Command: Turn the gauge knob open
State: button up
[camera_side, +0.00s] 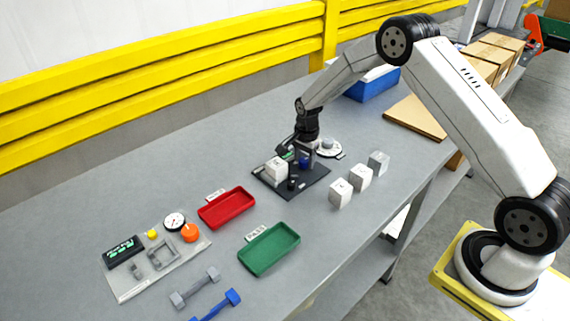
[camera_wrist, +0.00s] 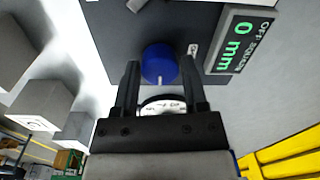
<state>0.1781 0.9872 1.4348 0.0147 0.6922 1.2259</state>
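A blue knob (camera_wrist: 160,64) with a white mark stands on the dark plate (camera_wrist: 205,18), beside a display (camera_wrist: 238,42) that reads "0 mm" and "off square". My gripper (camera_wrist: 160,72) points down over the plate, its two fingers apart with the blue knob between their tips. Whether the fingers touch the knob cannot be told. In the side view the gripper (camera_side: 302,150) stands over the same plate (camera_side: 313,185), and the blue knob (camera_side: 304,162) shows beside it. A white marked dial (camera_wrist: 163,103) is partly hidden by the gripper body.
Several pale cubes (camera_side: 341,194) stand right of the plate. A red tray (camera_side: 228,208), a green tray (camera_side: 269,250) and a panel (camera_side: 137,289) with an orange knob (camera_side: 190,232) lie to the left. A blue bin (camera_side: 371,86) stands behind.

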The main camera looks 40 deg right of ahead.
grip_shut()
jog(key=shift+n, duration=0.5)
jog(key=n, duration=0.3)
jog(key=shift+n, duration=0.3)
jog(key=n, duration=0.4)
jog(key=shift+n, duration=0.3)
jog(key=n, duration=0.8)
jog(key=shift+n, duration=0.4)
